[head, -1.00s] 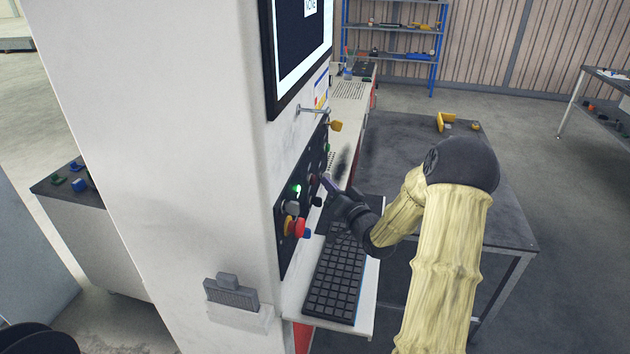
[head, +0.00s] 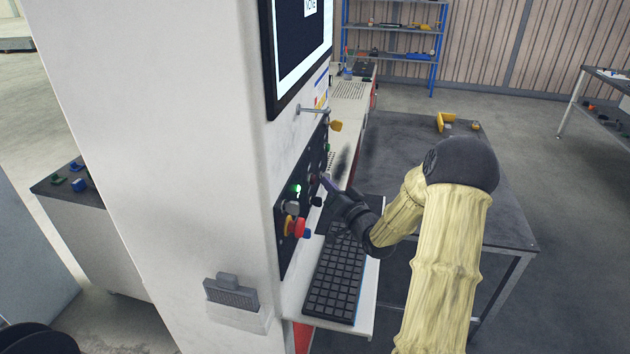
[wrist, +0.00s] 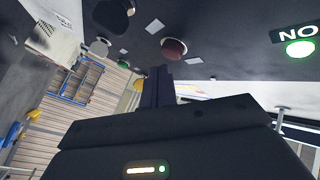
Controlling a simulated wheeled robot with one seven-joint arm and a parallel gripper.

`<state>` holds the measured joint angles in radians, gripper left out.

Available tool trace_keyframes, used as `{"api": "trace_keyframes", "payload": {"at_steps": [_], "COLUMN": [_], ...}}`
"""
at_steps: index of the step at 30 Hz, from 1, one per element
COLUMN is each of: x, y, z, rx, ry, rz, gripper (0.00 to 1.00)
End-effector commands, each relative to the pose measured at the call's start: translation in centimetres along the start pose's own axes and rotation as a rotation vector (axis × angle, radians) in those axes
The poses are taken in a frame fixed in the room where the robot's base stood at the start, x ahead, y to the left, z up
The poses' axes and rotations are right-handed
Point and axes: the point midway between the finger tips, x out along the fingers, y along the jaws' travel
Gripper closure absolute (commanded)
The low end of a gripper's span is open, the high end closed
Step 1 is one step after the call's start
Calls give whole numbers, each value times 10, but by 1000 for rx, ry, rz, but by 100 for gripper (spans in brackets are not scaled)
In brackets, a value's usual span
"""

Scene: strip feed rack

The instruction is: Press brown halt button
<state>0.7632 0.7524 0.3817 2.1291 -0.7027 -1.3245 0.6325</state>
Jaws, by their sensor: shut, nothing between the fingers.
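The brown button (wrist: 174,48) is a round reddish-brown cap on the dark control panel, just beyond my fingertips in the wrist view. In the head view the brown button (head: 313,177) is small, close to the tip of my gripper (head: 327,182). My gripper shows in the wrist view (wrist: 158,76) with its fingers together and empty, pointing at the panel. A small gap seems to lie between fingertips and button; the head view is too small to confirm contact.
A keyboard (head: 335,280) lies on a shelf below my gripper. A monitor (head: 298,55) hangs above.

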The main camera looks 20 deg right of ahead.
Motion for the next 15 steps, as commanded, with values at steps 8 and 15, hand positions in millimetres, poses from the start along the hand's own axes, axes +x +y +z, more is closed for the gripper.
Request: {"api": "trace_keyframes", "payload": {"at_steps": [8,15], "x": [5,5], "y": [-4,-4], "z": [4,4], "rx": [-1,0], "ry": [-1,0], "rz": [-1,-1], "gripper": [100,100]}}
